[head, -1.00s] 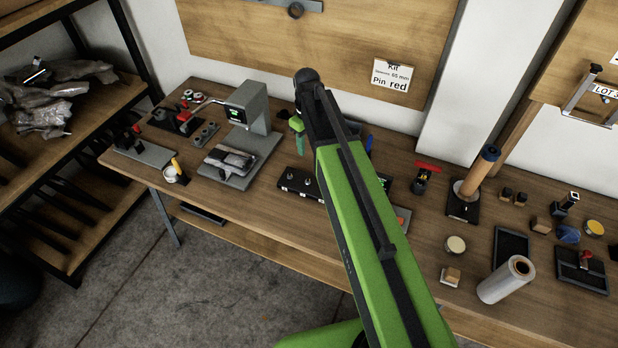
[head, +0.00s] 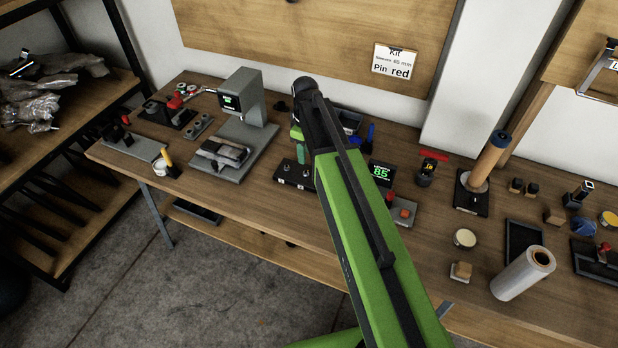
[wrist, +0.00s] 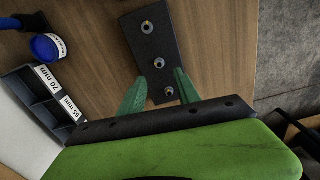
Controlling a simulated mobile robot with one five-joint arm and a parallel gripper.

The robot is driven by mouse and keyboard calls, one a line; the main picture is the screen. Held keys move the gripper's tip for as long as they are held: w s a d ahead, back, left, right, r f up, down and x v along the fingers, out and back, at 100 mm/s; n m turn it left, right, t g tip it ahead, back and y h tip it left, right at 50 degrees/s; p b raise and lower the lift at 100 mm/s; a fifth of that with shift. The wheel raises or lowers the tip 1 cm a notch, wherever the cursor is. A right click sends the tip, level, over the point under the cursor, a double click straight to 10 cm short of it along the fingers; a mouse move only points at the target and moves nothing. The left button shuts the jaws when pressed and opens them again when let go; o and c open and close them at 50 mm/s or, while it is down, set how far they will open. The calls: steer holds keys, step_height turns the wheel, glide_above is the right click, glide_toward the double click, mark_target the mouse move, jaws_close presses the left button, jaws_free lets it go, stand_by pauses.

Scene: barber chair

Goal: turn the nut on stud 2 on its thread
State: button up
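A black block (head: 293,174) with a row of studs lies on the wooden bench, partly behind my arm in the head view. In the wrist view the block (wrist: 148,42) shows three metal studs or nuts: an end one (wrist: 147,27), a middle one (wrist: 159,64) and one nearest my gripper (wrist: 169,91). No stud numbers are readable. My gripper (wrist: 161,76) is open. Its two green fingers stand apart on either side of the block's near end, with the nearest nut between them in the picture. I cannot tell their height above it. In the head view my gripper (head: 300,152) is just behind the block.
In the head view a grey press (head: 243,110) stands left, and a green display (head: 382,173) stands right. Bare bench lies before the block.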

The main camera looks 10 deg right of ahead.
mark_target(306, 172)
step_height(306, 172, down, 9)
steer(key=b, duration=0.7)
steer(key=shift+r, duration=0.3)
steer(key=shift+c, duration=0.5)
jaws_close()
steer(key=shift+d, duration=0.45)
steer(key=shift+a, duration=0.4)
